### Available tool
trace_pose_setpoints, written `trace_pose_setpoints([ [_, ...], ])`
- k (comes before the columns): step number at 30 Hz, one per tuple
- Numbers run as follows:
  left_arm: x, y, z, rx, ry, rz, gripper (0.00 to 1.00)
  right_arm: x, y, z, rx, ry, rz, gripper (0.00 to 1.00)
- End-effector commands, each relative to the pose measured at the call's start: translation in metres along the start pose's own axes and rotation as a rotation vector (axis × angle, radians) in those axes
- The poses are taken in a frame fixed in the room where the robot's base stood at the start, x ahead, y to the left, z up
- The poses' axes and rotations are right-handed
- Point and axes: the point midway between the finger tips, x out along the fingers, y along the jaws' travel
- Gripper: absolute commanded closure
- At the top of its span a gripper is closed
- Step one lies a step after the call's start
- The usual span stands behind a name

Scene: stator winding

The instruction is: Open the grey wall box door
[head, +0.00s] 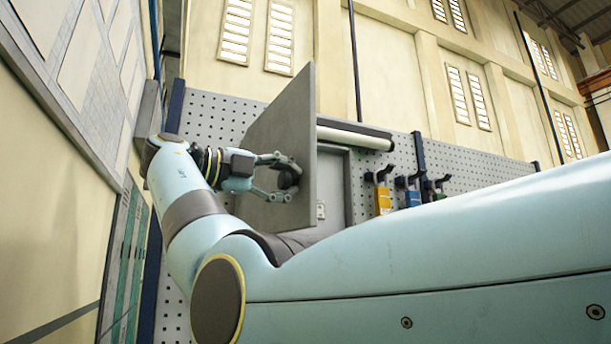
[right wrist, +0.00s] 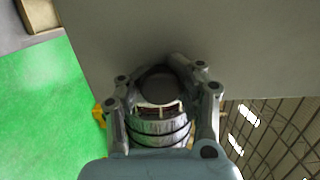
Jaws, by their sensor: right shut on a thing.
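The grey wall box door (head: 292,125) stands swung out from the wall, seen at a steep angle in the head view. A dark round knob (head: 289,179) is on its face. My right gripper (head: 282,177) is shut on this knob, with its fingers on either side. In the right wrist view, the gripper (right wrist: 160,78) closes around the dark knob (right wrist: 157,90) against the flat grey door (right wrist: 215,45). Part of the grey wall box (head: 336,180) shows behind the door; the rest is hidden by door and arm. My left gripper is not in view.
A perforated grey panel (head: 460,165) runs along the wall. Tools with yellow (head: 383,200) and blue (head: 412,198) parts hang right of the box. A white tube (head: 352,138) is above it. A tall panelled wall (head: 60,170) stands close on the left.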

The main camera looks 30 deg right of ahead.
Motion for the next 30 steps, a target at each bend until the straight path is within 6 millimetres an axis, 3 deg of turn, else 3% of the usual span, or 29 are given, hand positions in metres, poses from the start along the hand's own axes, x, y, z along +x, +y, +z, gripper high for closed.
trace_pose_setpoints([
  [12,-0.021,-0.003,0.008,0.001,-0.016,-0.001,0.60,-0.030,-0.003,0.005,-0.001,0.094,-0.003,1.00],
  [30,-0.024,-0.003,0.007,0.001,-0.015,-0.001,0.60,-0.037,0.000,0.006,-0.001,0.119,-0.001,1.00],
])
